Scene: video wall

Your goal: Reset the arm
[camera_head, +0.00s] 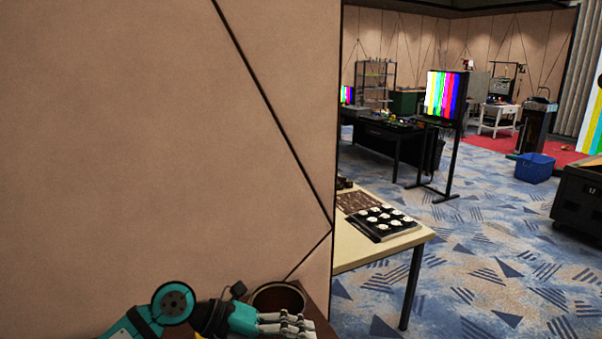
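My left arm comes in along the bottom edge, teal and black. My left gripper (290,325) points to the right, with its pale grey fingers reaching forward. It is in front of a round dark brown container (278,297) and partly covers it. I see nothing clearly held in the fingers, but their gap is too small to make out. I cannot tell whether the fingers touch the container. My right gripper is not in view.
A large tan wall panel (165,140) fills the left, close to my arm. A pale table (385,250) with a dark tray of round white items (385,221) stands right of it. Patterned carpet (480,270) lies open beyond. A blue crate (534,167) and dark case (580,200) stand right.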

